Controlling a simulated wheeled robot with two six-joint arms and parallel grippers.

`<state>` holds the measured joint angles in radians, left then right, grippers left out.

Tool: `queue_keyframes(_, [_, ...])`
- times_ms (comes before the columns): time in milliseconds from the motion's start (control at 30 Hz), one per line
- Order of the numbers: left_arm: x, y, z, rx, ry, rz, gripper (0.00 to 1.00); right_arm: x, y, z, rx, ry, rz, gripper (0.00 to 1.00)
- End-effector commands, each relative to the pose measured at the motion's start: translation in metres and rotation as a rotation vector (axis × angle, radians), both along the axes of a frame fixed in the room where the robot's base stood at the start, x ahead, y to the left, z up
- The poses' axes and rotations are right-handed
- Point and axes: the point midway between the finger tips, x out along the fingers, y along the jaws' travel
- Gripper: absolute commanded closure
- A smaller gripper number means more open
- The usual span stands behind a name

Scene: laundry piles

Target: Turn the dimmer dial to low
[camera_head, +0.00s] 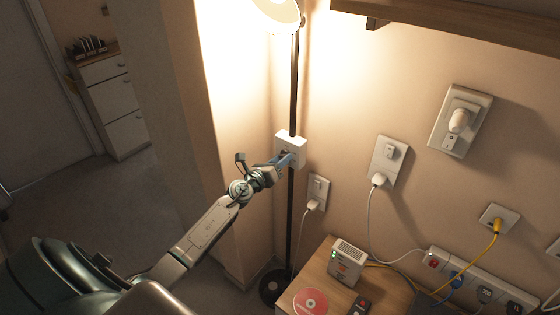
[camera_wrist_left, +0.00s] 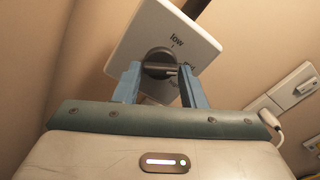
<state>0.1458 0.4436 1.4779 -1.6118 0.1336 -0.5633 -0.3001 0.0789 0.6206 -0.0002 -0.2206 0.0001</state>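The dimmer is a white box (camera_head: 290,141) on the dark lamp pole. In the left wrist view its pale plate (camera_wrist_left: 187,28) is tilted, with "low" printed above the dial and another label, partly hidden, below. The dark round dial (camera_wrist_left: 160,56) has a bar-shaped grip lying roughly level. My left gripper (camera_head: 286,158) is at the dimmer's front. My right gripper is not in view.
The floor lamp (camera_head: 277,13) is lit brightly above. Below right, a wooden desk (camera_head: 318,268) holds a small white device (camera_head: 347,262) and a red disc (camera_head: 310,301). Wall sockets with plugs and cables line the right wall, and a power strip (camera_head: 470,280) lies lower right.

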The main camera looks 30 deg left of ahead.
Motion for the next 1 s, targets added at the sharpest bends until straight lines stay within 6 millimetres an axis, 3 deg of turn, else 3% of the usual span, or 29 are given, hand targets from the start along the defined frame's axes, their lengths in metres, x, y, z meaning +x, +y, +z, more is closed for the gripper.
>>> queue_keyframes(33, [0.0,0.0,0.0,0.0,0.0,0.0,0.73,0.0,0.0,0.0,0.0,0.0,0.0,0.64])
queue_keyframes(133, [0.0,0.0,0.0,0.0,0.0,0.0,0.9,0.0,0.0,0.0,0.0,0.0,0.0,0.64])
queue_keyframes(567, [0.0,0.0,0.002,-0.09,0.007,0.0,0.9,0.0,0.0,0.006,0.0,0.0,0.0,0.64])
queue_keyframes(1000, [0.0,-0.002,0.004,-0.462,0.037,0.001,0.9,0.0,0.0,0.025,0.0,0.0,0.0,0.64])
